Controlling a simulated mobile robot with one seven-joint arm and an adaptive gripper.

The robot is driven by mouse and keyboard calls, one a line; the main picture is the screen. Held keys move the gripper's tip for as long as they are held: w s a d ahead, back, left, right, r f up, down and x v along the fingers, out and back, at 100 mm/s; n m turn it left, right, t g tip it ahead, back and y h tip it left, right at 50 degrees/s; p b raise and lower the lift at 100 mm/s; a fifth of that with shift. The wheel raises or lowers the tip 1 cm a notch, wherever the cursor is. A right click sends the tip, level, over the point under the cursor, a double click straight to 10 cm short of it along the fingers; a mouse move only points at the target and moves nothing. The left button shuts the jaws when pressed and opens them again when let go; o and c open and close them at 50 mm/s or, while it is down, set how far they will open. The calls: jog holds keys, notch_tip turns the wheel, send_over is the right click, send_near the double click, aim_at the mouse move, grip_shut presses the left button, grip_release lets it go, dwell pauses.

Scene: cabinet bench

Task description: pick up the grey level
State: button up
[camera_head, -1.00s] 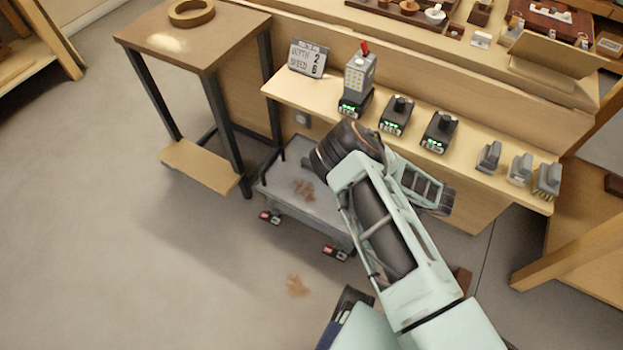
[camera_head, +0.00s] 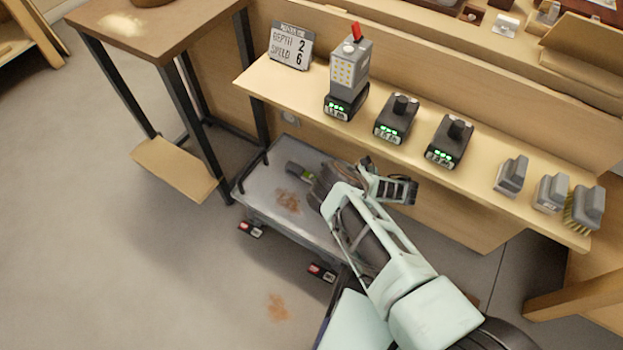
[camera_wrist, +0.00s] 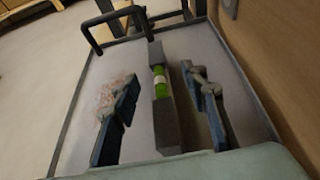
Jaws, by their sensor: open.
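The grey level (camera_wrist: 166,122) is a straight grey bar with a green vial in its middle. It lies on the top of a low grey cart (camera_head: 262,188). In the head view only one end of the level (camera_head: 296,170) and some green show beyond my gripper; the rest is hidden. My gripper (camera_wrist: 161,84) is open and empty. In the wrist view one finger is on each side of the level, with gaps between; I cannot tell how far above it the fingertips are.
A side table (camera_head: 165,30) stands to the left. The cart has a raised rail (camera_wrist: 110,22) at one end. A brown stain (camera_head: 288,200) marks its top.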

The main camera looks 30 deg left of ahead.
aim_at(304, 172)
jog(key=shift+x, duration=1.15)
jog(key=b+x, duration=0.3)
jog(key=x, duration=0.1)
jog(key=shift+s+f, duration=0.35)
jog(key=shift+a, duration=0.45)
jog(key=shift+w, duration=0.1)
jog(key=shift+c, duration=0.5)
grip_shut()
